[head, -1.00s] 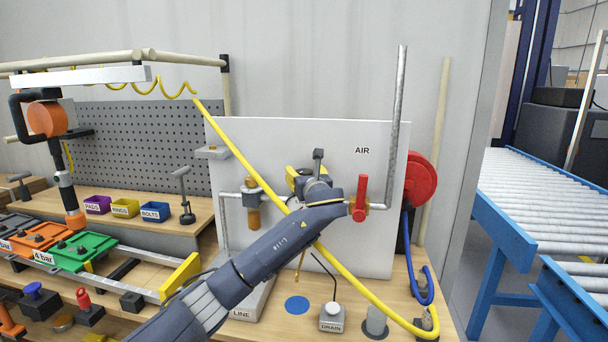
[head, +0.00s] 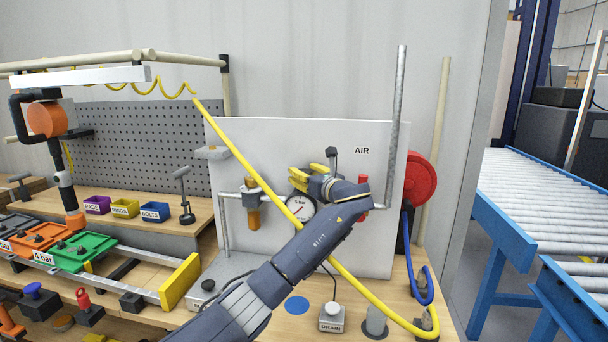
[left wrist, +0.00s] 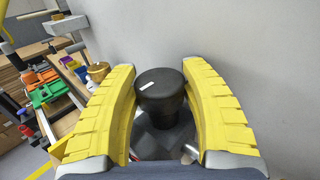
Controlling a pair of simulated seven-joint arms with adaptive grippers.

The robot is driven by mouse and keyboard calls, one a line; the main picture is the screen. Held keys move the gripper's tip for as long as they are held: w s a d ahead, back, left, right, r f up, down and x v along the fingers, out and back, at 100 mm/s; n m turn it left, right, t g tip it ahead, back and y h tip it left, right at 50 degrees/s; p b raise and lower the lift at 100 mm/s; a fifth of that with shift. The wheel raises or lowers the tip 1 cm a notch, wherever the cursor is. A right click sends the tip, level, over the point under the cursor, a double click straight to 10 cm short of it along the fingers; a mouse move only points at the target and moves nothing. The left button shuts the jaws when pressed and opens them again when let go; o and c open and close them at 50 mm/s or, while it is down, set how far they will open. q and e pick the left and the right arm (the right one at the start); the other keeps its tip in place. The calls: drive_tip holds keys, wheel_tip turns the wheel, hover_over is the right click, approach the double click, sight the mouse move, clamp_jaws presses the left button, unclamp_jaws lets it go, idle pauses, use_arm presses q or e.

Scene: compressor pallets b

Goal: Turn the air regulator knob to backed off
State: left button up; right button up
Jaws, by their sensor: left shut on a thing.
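The air regulator knob (left wrist: 160,84) is a black round cap with a short white mark on top, seen in the left wrist view. My left gripper (left wrist: 161,110) has its yellow fingers on both sides of the knob and is shut on it. In the head view my left gripper (head: 300,176) is in front of the white AIR panel (head: 270,145), and its fingers and wrist hide the knob. A round white gauge (head: 301,208) with a red needle shows just below the fingers. My right gripper is in neither view.
A yellow hose (head: 365,285) runs across the panel, behind my arm. A red valve handle (head: 363,182) is partly hidden by my wrist.

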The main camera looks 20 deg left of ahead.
use_arm(q)
drive_tip(key=shift+n+g+y, duration=0.5)
drive_tip(key=shift+g, duration=0.1)
drive_tip(key=o, duration=1.2)
drive_tip(key=shift+s, duration=0.1)
drive_tip(key=shift+t, duration=0.3)
drive_tip(key=shift+m+t+h, duration=1)
drive_tip(key=shift+m+h, duration=0.1)
drive_tip(key=shift+h, duration=0.1)
drive_tip(key=m+t+h, duration=0.2)
drive_tip(key=h, duration=0.1)
drive_tip(key=v, duration=1.7)
drive_tip(key=shift+s+f, duration=0.1)
drive_tip(key=shift+s, duration=0.05)
